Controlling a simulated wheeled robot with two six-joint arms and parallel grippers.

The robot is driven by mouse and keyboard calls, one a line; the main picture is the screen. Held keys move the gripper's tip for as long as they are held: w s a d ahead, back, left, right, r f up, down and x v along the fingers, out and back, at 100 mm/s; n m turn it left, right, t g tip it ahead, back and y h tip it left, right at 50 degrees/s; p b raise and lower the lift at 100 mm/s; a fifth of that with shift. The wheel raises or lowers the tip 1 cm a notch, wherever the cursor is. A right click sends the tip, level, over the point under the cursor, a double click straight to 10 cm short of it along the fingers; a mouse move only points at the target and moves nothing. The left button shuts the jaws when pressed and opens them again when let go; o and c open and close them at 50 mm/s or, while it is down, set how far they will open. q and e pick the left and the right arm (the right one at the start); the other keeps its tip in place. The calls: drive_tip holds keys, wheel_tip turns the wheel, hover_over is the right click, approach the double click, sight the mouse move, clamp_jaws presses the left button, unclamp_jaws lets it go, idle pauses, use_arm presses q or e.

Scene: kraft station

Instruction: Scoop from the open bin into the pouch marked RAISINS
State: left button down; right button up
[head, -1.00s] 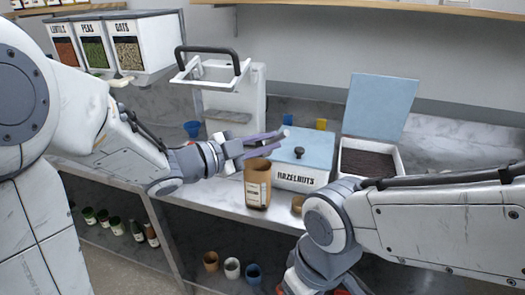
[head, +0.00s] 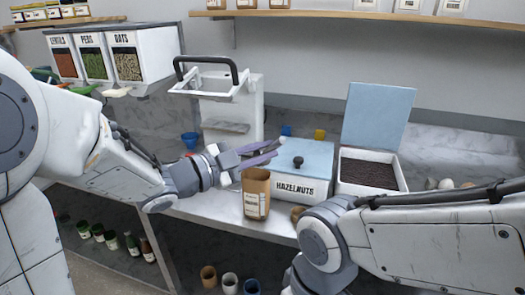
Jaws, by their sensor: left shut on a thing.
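The open bin (head: 399,187) stands on the counter at the right, its pale blue lid (head: 378,115) raised and dark raisin-like contents inside. A brown paper pouch (head: 256,206) with a white label too small to read stands upright, open at the top, near the counter's front edge. My left gripper (head: 268,153) is just above and behind the pouch's mouth. It is shut on a slim thing, probably the scoop, mostly hidden by the fingers. My right arm crosses in front of the open bin, and its gripper is out of view.
A closed bin marked HAZELNUTS (head: 294,188) stands between pouch and open bin. A white stand with a black handle (head: 225,105) is behind my left gripper. Dispensers marked LENTILS, PEAS and OATS (head: 150,45) are at back left. Cups (head: 230,283) sit on the lower shelf.

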wheel_tip(320, 180, up, 4)
drive_tip(key=p, duration=0.4)
idle(0.4)
idle(0.4)
